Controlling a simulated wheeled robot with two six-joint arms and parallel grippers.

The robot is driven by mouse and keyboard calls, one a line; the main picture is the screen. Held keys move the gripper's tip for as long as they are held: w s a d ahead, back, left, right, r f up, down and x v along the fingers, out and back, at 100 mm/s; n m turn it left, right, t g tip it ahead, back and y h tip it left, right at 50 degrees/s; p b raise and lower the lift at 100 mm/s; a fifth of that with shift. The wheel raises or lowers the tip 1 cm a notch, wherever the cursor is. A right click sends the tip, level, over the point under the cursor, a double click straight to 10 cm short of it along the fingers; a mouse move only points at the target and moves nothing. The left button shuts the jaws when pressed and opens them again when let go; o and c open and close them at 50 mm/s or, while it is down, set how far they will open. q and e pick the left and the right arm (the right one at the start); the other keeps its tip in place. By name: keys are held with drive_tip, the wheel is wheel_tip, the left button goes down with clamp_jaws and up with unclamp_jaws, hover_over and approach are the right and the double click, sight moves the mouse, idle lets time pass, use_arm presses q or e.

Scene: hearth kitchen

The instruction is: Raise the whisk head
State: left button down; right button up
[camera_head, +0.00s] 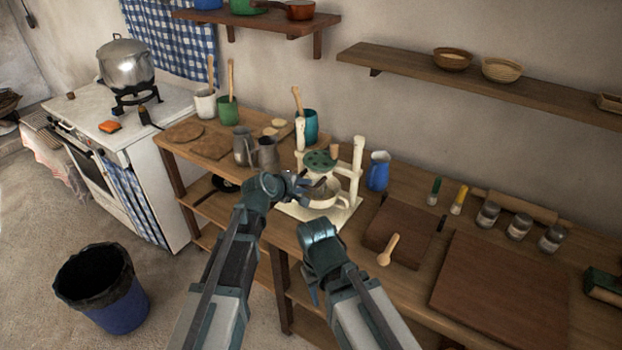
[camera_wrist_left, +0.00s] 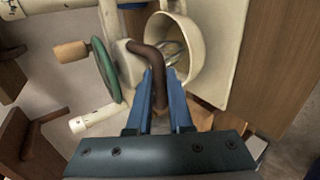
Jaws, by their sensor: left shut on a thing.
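The mixer stands on the counter, with a cream frame (camera_head: 356,165), a green disc (camera_head: 319,160) and a cream bowl (camera_head: 326,199) under it. In the left wrist view the bowl (camera_wrist_left: 205,50) opens toward the camera and the metal whisk (camera_wrist_left: 172,50) shows inside it. A brown curved handle (camera_wrist_left: 148,51) runs from the cream body beside the green disc (camera_wrist_left: 105,68). My left gripper (camera_head: 304,185) is shut on this handle, with its blue fingers (camera_wrist_left: 163,80) on either side of it. My right gripper (camera_head: 318,236) is in front of the mixer; its fingers do not show clearly.
Metal jugs (camera_head: 243,147) stand left of the mixer and a blue jug (camera_head: 378,171) to its right. A cutting board (camera_head: 398,226) and a wooden spoon (camera_head: 389,249) lie to the right. A larger board (camera_head: 500,290) lies farther right. A bin (camera_head: 100,290) stands on the floor.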

use_arm(q)
drive_tip(key=shift+r+p, duration=3.15)
drive_tip(key=shift+r, duration=0.25)
drive_tip(key=c, duration=0.7)
unclamp_jaws()
drive_tip(key=shift+f, duration=0.1)
drive_tip(key=p+v, duration=0.3)
drive_tip(key=v, duration=0.4)
drive_tip(key=shift+p, duration=0.35)
